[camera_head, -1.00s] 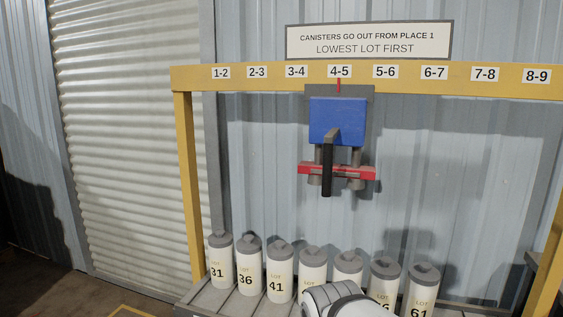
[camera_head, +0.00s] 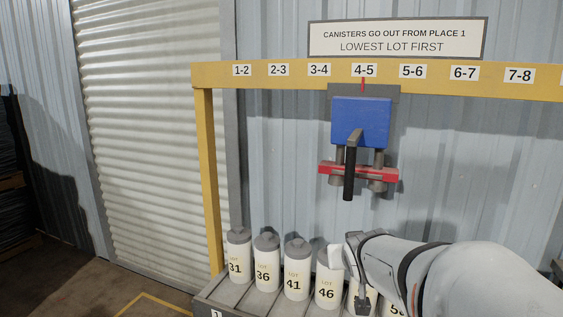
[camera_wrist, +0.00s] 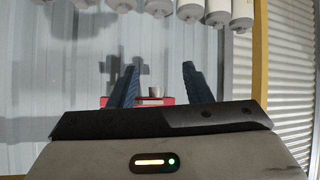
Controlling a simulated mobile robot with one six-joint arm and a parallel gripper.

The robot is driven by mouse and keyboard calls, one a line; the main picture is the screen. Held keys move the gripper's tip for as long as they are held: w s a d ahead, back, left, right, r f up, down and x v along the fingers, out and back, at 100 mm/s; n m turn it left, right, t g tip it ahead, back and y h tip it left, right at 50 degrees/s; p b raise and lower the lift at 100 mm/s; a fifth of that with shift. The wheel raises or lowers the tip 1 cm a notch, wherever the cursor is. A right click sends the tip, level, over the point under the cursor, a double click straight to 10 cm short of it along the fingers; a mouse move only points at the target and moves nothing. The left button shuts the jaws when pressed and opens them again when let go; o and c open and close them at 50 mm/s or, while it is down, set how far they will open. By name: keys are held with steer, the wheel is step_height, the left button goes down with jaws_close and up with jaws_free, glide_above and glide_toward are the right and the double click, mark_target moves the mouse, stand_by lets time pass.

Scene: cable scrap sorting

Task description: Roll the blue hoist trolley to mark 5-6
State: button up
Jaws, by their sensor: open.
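The blue hoist trolley (camera_head: 375,122) hangs from the yellow beam (camera_head: 290,70), its red pointer at the 4-5 mark (camera_head: 364,70). The 5-6 mark (camera_head: 412,71) is just to its right. A black handle (camera_head: 349,175) hangs in front of the trolley, and a red bar (camera_head: 388,174) with grey clamps is below it. My arm reaches in from the lower right, its end below the trolley. In the wrist view my gripper (camera_wrist: 151,66) is open and empty, with part of the red bar (camera_wrist: 172,100) beyond its fingers.
Lot-numbered canisters (camera_head: 297,272) stand in a row on the rack below the trolley; my arm covers some of them. A yellow post (camera_head: 209,170) holds the beam at left. A sign (camera_head: 396,40) is above the beam.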

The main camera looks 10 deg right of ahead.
mark_target(352, 172)
steer(key=w+d+r+n+t+y+p, duration=0.1)
steer(key=w+d+r+t+y, duration=0.15)
steer(key=w+r+t, duration=0.35)
steer(key=w+d+r+n+t+y+p, duration=0.1)
steer(key=w+d+r+t+p, duration=0.1)
steer(key=w+d+r, duration=0.35)
steer(key=w, duration=0.2)
steer(key=w+a+r+p, duration=0.1)
steer(key=w, duration=0.1)
steer(key=w+r, duration=0.1)
steer(key=shift+w+a, duration=0.2)
steer(key=shift+w, duration=0.2)
steer(key=shift+c, duration=0.3)
jaws_close()
